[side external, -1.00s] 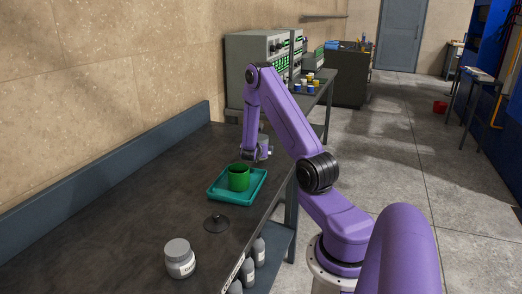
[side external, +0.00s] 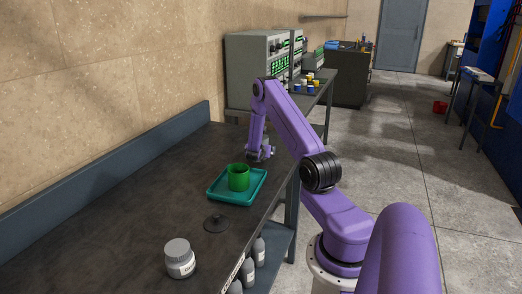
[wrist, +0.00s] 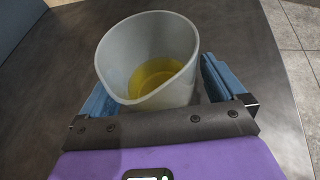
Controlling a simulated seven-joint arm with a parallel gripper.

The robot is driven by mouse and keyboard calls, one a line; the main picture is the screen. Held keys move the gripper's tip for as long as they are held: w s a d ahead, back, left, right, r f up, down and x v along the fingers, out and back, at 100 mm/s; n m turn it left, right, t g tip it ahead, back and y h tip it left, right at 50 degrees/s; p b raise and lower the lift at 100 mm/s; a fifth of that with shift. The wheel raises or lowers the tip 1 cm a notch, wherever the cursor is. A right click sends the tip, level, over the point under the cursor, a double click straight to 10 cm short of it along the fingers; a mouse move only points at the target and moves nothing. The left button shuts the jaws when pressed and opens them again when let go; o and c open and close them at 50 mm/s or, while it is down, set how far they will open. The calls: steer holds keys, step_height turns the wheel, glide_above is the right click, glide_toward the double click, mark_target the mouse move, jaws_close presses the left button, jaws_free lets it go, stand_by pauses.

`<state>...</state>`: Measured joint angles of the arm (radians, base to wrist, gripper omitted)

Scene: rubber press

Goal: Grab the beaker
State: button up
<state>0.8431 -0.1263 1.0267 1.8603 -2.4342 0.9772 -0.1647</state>
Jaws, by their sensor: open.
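The beaker (wrist: 120,58) is a pale, translucent vessel with yellow liquid in the bottom. In the wrist view it stands between the two blue fingers of my gripper (wrist: 157,85), its open rim facing the camera. The fingers are open, one on each side of it; I cannot tell whether they touch it. In the side view my gripper (side external: 260,154) is low over the far end of the dark bench, behind the teal tray. The beaker is largely hidden there by the gripper.
A green cup (side external: 238,178) stands in the teal tray (side external: 216,194) close in front of my gripper. A dark round piece (side external: 215,224) and a lidded grey jar (side external: 180,262) are nearer. Grey instruments (side external: 257,68) stand behind. The bench's left part is clear.

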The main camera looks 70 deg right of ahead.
steer(key=shift+c, duration=0.3)
steer(key=c, duration=1)
steer(key=shift+c, duration=0.4)
steer(key=shift+r, duration=0.2)
